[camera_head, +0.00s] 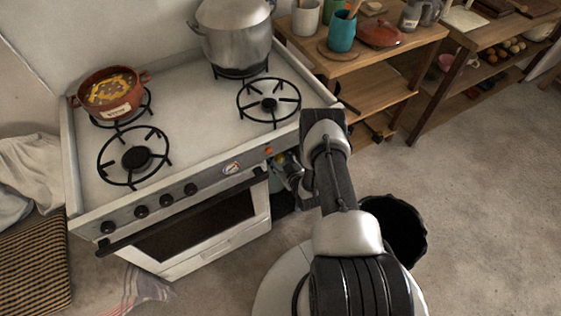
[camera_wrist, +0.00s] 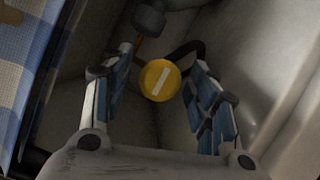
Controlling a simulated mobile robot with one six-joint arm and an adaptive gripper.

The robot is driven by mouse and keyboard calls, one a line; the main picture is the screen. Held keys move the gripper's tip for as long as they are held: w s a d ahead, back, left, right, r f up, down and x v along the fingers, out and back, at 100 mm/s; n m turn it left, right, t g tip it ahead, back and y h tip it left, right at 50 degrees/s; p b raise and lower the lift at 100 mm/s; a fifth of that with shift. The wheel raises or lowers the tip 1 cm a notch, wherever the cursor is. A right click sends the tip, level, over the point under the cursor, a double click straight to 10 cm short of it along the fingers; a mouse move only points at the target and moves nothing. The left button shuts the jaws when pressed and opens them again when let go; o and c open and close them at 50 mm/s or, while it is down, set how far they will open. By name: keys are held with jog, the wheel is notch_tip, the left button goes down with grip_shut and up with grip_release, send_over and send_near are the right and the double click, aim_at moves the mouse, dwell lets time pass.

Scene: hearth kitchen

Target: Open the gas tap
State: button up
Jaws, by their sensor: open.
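The gas tap (camera_wrist: 160,80) shows in the wrist view as a round yellow knob with a pale, slightly tilted bar across its face. My gripper (camera_wrist: 159,57) is open, with one blue-padded finger on each side of the knob. Gaps show between the knob and both fingers, so I see no contact. In the head view my gripper (camera_head: 287,172) is low beside the stove's right side, partly hidden by my arm. I cannot make out the tap clearly there.
The white stove (camera_head: 190,110) carries a steel pot (camera_head: 235,35) and a red casserole (camera_head: 108,92). A black bin (camera_head: 395,230) stands right of my arm. Wooden shelves (camera_head: 365,65) stand behind. A blue checked cloth (camera_wrist: 25,70) hangs at left in the wrist view. Floor at right is clear.

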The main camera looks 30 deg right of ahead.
jog(key=shift+w, duration=0.2)
jog(key=c, duration=1.1)
